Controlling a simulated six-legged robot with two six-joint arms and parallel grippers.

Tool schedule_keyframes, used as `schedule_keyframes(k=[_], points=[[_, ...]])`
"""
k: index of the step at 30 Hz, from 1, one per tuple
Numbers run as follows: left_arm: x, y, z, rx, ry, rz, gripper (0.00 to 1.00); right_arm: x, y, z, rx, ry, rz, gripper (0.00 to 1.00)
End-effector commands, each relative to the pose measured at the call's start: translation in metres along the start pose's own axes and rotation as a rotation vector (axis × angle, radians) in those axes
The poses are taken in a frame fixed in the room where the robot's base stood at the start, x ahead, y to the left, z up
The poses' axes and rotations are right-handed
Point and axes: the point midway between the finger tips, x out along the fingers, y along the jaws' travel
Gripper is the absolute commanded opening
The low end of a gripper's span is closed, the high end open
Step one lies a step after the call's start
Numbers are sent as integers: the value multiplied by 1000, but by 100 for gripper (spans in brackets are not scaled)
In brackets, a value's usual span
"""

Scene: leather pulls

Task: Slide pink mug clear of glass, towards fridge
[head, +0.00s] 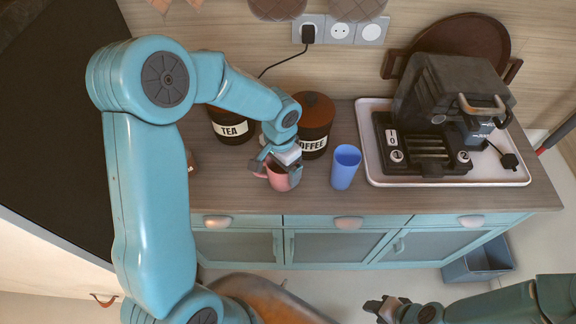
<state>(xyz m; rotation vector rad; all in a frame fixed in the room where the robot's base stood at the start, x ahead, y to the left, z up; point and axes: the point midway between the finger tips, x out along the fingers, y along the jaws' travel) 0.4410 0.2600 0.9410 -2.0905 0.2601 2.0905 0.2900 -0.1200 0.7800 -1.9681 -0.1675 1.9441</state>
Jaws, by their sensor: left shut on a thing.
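The pink mug (281,181) stands on the wooden countertop, in front of the tea and coffee canisters. My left gripper (276,171) reaches down over the mug and is shut on it, hiding part of its top. The blue glass (345,168) stands upright to the right of the mug, with a gap of bare counter between them. A tall dark surface at the left (62,140) may be the fridge; my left arm covers part of it. My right gripper (384,309) is low in front of the cabinet, away from the counter, and its jaw opening is unclear.
The tea canister (233,127) and the coffee canister (313,128) stand close behind the mug. The countertop (228,190) is bare just left of the mug.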

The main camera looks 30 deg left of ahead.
Motion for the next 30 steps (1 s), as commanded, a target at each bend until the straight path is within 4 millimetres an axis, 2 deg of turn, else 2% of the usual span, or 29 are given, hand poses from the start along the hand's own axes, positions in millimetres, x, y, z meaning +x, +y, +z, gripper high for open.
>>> schedule_keyframes(k=[30], points=[[-1, -58, 54, -3, 1, -1, 50, 0, 0, 0, 0, 0, 0, 43]])
